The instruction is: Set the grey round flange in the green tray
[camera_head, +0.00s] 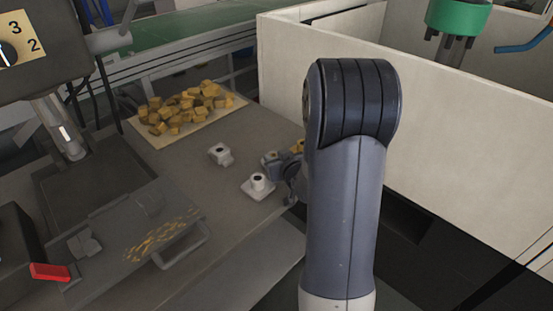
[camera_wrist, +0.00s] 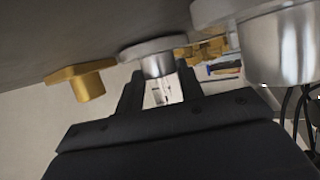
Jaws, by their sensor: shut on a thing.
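My gripper is shut on a grey round flange (camera_wrist: 158,64). In the wrist view its two fingers (camera_wrist: 160,86) stand either side of the flange's hub, and the wide disc faces the grey worktop. I cannot tell whether the disc touches the worktop. In the head view my gripper (camera_head: 287,176) is at the worktop's right side, partly hidden by my arm, and a small grey part (camera_head: 269,158) shows beside it. I see no green tray in either view.
Two pale flanged parts (camera_head: 258,184) (camera_head: 220,154) stand left of my gripper. A brass-coloured flange (camera_wrist: 82,82) and a larger silver one (camera_wrist: 278,45) flank the held one. A board of yellow blocks (camera_head: 190,108) lies behind. A pale wall (camera_head: 440,130) stands at right.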

